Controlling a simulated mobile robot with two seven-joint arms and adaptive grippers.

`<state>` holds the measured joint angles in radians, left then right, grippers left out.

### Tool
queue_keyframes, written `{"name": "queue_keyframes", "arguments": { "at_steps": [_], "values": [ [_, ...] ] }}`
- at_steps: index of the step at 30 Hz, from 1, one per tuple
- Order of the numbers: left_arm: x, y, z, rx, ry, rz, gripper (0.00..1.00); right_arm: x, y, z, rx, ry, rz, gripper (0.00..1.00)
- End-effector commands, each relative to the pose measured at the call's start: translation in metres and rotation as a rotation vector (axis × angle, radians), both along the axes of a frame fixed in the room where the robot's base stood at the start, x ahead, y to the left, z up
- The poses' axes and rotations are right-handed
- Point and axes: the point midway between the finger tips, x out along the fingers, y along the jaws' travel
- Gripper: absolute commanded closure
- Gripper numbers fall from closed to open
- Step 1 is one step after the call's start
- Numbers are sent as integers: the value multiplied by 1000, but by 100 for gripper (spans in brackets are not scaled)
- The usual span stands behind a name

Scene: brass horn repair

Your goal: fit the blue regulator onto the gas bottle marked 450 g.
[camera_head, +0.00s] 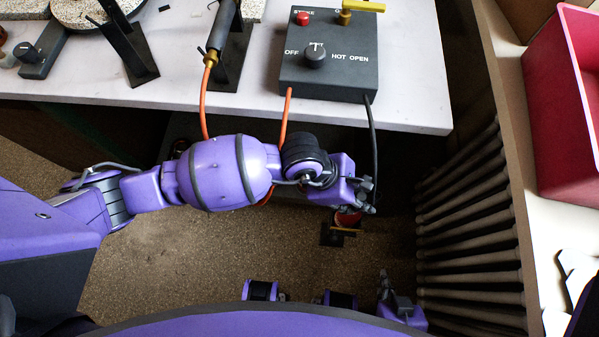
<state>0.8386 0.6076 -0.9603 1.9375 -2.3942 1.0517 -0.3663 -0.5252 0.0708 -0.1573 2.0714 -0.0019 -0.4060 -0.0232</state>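My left arm reaches in from the left, and its gripper (369,192) is low in front of the bench, with its small grey fingers bunched and hard to separate. A small red thing (348,217) shows partly behind it, above a dark stand with a brass-coloured bar (345,230); I cannot tell what it is. My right gripper (388,286) is at the bottom, near my body, with grey fingers upward; its opening is unclear. I can make out neither a blue regulator nor a bottle marked 450 g.
The pale bench (185,92) carries a dark control box (330,80) with a red button, knob and brass lever, and a torch on a black stand (236,60). Orange and black hoses hang off its front. A ribbed radiator (470,225) and a pink-red crate (562,105) are at right.

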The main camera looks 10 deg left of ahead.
Motion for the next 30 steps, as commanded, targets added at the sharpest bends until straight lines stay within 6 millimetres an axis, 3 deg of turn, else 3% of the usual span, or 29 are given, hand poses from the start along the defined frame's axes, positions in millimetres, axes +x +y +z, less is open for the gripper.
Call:
{"name": "queue_keyframes", "arguments": {
  "at_steps": [30],
  "values": [
    [3, -1, -10, -3, -6, -2, 100, -3, 0, -6, 0, 6, 0, 100]
  ]
}}
